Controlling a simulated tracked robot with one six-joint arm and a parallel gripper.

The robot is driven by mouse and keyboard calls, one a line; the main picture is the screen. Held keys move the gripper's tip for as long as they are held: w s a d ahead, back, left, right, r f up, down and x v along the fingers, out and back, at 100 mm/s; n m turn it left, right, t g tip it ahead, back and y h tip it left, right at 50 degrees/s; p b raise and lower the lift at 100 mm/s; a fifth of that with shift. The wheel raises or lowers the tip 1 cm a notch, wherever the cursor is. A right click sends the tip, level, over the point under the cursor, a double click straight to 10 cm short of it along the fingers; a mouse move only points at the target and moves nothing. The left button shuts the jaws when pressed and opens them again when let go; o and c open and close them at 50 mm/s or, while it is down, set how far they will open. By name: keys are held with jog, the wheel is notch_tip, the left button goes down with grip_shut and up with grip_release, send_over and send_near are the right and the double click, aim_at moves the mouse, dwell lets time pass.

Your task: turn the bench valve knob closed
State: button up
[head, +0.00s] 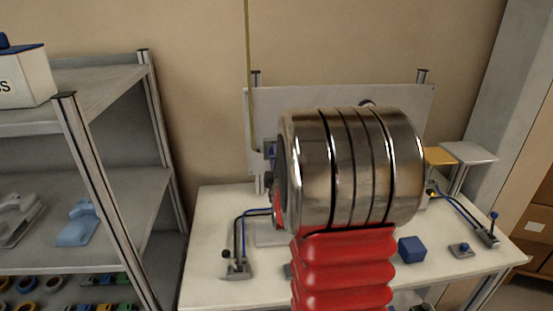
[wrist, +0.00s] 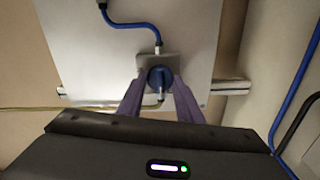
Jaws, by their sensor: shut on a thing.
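The valve knob (wrist: 160,77) is a round blue knob on a grey block (wrist: 145,61) fixed to a pale panel, seen at the middle of the wrist view. My gripper (wrist: 159,88) has a purple finger on each side of the knob and is shut on it. A small metal piece sticks out below the knob between the fingers. How far the knob is turned is hard to tell. In the head view my own arm covers the knob and the fingers.
A blue hose (wrist: 133,24) runs to the block from above. The bench (head: 209,243) carries a blue cube (head: 411,249) and small fittings on the right. A shelf rack (head: 109,97) stands at the left. A yellow pad (head: 439,156) sits beside the panel.

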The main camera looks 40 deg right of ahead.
jog(key=shift+a+f, duration=0.15)
jog(key=shift+f, duration=0.05)
jog(key=o, duration=0.7)
jog(key=shift+c, duration=0.2)
jog(key=o, duration=0.4)
jog(key=shift+r, duration=0.1)
